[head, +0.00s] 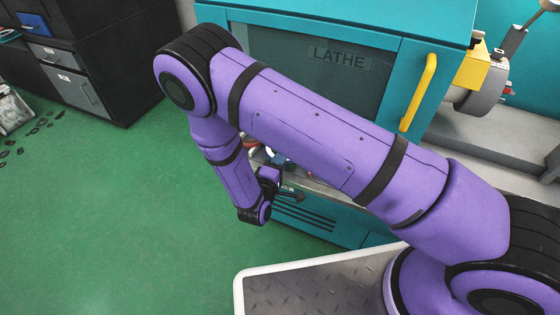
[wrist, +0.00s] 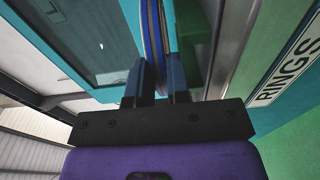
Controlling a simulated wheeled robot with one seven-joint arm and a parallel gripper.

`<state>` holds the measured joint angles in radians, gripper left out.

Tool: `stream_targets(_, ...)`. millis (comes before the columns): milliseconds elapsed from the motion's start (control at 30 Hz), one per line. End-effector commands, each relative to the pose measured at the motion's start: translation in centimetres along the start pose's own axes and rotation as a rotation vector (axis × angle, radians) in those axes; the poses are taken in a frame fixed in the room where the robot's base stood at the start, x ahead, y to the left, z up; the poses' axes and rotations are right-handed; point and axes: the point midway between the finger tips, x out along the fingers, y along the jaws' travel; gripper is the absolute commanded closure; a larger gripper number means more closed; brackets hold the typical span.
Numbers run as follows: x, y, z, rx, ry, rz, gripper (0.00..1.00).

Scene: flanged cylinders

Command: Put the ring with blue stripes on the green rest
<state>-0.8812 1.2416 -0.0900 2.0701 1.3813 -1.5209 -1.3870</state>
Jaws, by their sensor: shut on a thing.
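In the wrist view the two dark fingers of my gripper (wrist: 154,85) close on the edge of a ring with blue stripes (wrist: 152,40). The ring shows edge-on as a narrow upright band with blue and lighter bands, and much of it is cut off by the picture's top. In the head view my purple arm reaches left and down beside the lathe. My gripper's fingers and the held ring cannot be made out there.
A teal lathe (head: 300,55) with a yellow handle (head: 419,92) stands behind my arm. Small coloured things (head: 262,154) show partly behind the arm. A RINGS sign (wrist: 290,70) is at the right of the wrist view.

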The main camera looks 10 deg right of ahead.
Motion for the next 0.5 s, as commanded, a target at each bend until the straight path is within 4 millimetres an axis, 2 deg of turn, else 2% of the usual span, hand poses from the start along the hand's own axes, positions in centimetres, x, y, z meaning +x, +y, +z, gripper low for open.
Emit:
stream_targets(467, 0.03, -0.87, -0.02, 0.001, 0.0, 0.002, 1.0)
stream_targets(500, 0.0, -0.94, 0.0, 0.0, 0.0, 0.0, 0.79)
